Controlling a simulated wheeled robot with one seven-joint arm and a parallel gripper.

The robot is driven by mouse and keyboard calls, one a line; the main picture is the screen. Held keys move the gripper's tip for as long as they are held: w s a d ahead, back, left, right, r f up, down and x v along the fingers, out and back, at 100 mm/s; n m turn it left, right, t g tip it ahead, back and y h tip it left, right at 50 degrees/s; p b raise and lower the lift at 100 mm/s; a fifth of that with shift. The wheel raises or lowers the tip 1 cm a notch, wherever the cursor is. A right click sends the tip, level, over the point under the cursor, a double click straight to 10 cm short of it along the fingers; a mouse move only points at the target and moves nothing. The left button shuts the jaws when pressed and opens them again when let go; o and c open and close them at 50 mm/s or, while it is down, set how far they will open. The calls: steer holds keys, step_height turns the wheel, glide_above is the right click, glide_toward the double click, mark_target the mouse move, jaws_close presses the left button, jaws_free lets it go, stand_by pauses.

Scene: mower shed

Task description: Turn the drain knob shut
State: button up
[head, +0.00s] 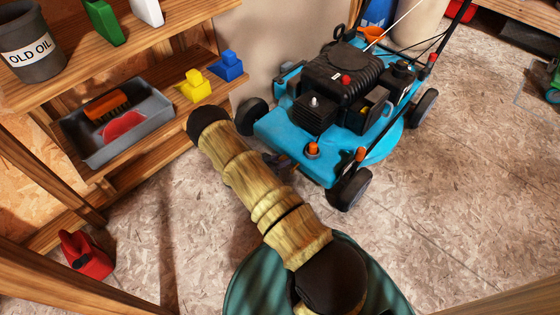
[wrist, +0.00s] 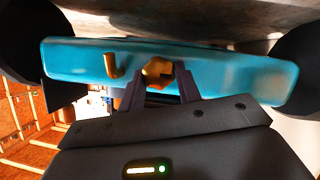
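The mower (head: 290,130) is blue with a black engine and stands on the floor. In the wrist view, the side of its blue deck (wrist: 225,75) crosses the frame. In the head view my gripper (head: 280,161) is small and dark beside the deck; the knob is hidden there.
Wooden shelves at left hold a grey tray (head: 150,142), a yellow block (head: 194,86), a blue block (head: 229,67) and an old oil bucket (head: 32,60). A red can (head: 88,254) sits on the floor. Mower wheels (head: 349,188) flank my gripper.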

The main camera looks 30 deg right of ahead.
steer(key=c, duration=0.5)
steer(key=shift+o, duration=0.2)
steer(key=shift+r+m+p, duration=0.1)
steer(key=shift+m+p, duration=0.2)
steer(key=shift+p, duration=0.3)
steer(key=shift+s+d+f+m+t+y+p, duration=0.2)
steer(key=shift+m+t+p, duration=1.05)
steer(key=shift+m+p, duration=0.9)
steer(key=shift+s+a+f+m+t+y+p, duration=0.1)
steer(key=shift+s+m+t+p, duration=0.15)
steer(key=shift+m+t+p, duration=1.45)
steer(key=shift+s+d+f+m+t+y+p, duration=0.2)
steer(key=shift+m+t+p, duration=0.65)
steer(key=shift+m+p, duration=1.7)
steer(key=shift+a, duration=0.15)
steer(key=o, duration=1)
steer(key=shift+n, duration=0.3)
